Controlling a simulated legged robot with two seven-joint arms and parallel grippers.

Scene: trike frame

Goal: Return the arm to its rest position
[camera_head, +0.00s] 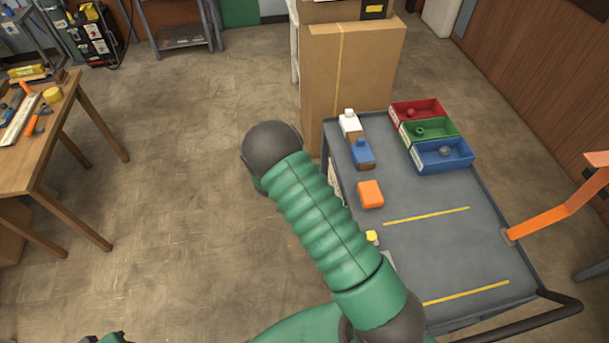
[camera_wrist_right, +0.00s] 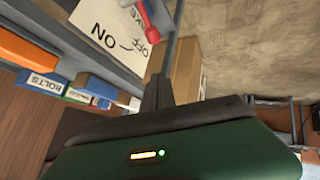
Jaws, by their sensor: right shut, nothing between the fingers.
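My right arm (camera_head: 325,225) crosses the head view from the bottom, green and ribbed, with a dark rounded joint at its far end. It passes in front of the cart's left edge. The right gripper is out of sight in the head view. In the right wrist view, its green body fills the bottom, and its dark fingers (camera_wrist_right: 160,88) are shut and empty. Behind the fingers is a white panel (camera_wrist_right: 103,30) with ON and OFF lettering and a red lever (camera_wrist_right: 148,20). My left gripper does not show clearly; only a small dark green part is at the bottom left.
A grey cart (camera_head: 435,255) holds red (camera_head: 420,112), green (camera_head: 428,132) and blue (camera_head: 443,156) bins and an orange block (camera_head: 370,194). A cardboard box (camera_head: 350,80) stands behind it. A wooden table (camera_head: 50,125) is at left. The floor between is clear.

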